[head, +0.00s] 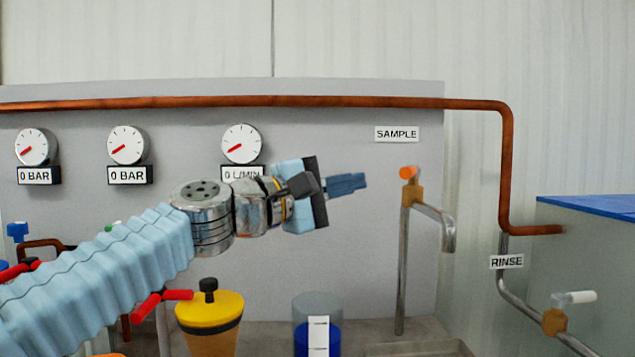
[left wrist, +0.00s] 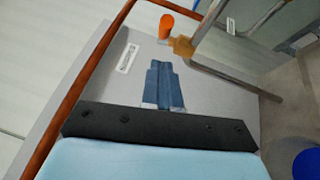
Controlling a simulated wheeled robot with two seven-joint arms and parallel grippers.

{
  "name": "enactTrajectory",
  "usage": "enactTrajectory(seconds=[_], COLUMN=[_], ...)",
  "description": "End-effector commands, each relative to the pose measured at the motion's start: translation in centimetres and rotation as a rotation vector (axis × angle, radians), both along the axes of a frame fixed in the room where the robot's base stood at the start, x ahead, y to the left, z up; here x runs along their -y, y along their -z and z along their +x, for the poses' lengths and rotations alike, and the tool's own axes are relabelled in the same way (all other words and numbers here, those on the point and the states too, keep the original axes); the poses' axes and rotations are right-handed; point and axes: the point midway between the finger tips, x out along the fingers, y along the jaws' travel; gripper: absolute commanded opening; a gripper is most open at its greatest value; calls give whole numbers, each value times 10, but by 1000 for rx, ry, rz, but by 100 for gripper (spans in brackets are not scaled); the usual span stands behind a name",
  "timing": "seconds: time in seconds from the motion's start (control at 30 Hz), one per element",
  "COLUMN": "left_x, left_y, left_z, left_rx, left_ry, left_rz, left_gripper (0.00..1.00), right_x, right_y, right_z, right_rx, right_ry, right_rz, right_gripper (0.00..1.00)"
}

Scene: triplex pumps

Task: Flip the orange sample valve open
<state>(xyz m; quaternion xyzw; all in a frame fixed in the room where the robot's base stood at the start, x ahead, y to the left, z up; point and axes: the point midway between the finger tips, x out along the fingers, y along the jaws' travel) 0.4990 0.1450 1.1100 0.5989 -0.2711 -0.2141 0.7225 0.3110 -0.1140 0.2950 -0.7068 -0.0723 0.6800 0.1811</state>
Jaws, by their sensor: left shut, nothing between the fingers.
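The orange sample valve handle (head: 408,172) sits on a brass valve body (head: 412,194) atop a grey standpipe with a bent spout, below the SAMPLE label (head: 397,134). In the head view the handle looks short, as if seen end-on. In the left wrist view the orange handle (left wrist: 166,26) sticks out from the brass body (left wrist: 183,47), beyond my fingertips. My left gripper (head: 364,181) is shut and empty, its blue fingers together, pointing right toward the valve with a gap between. It also shows in the left wrist view (left wrist: 161,66). My right gripper is not in view.
Below my arm stand a yellow-topped vessel (head: 210,307) and a clear cylinder with blue contents (head: 301,340). Gauges line the panel.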

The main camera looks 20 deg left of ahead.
Motion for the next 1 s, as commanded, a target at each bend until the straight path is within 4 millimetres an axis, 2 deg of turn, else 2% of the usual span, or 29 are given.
enactTrajectory(seconds=[0.03,0.2,0.3,1.0], left_x=[7,31,39,48], left_y=[-3,-8,-9,-8], left_z=[7,7,8,6], left_rx=[-2,0,-1,0], left_ry=[3,2,1,0], left_rz=[1,1,1,0], left_gripper=[0,0,0,0], right_x=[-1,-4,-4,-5], right_y=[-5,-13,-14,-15], right_z=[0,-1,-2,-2], right_rx=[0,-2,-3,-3], right_ry=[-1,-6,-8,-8], right_rz=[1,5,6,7], right_gripper=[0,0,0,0])
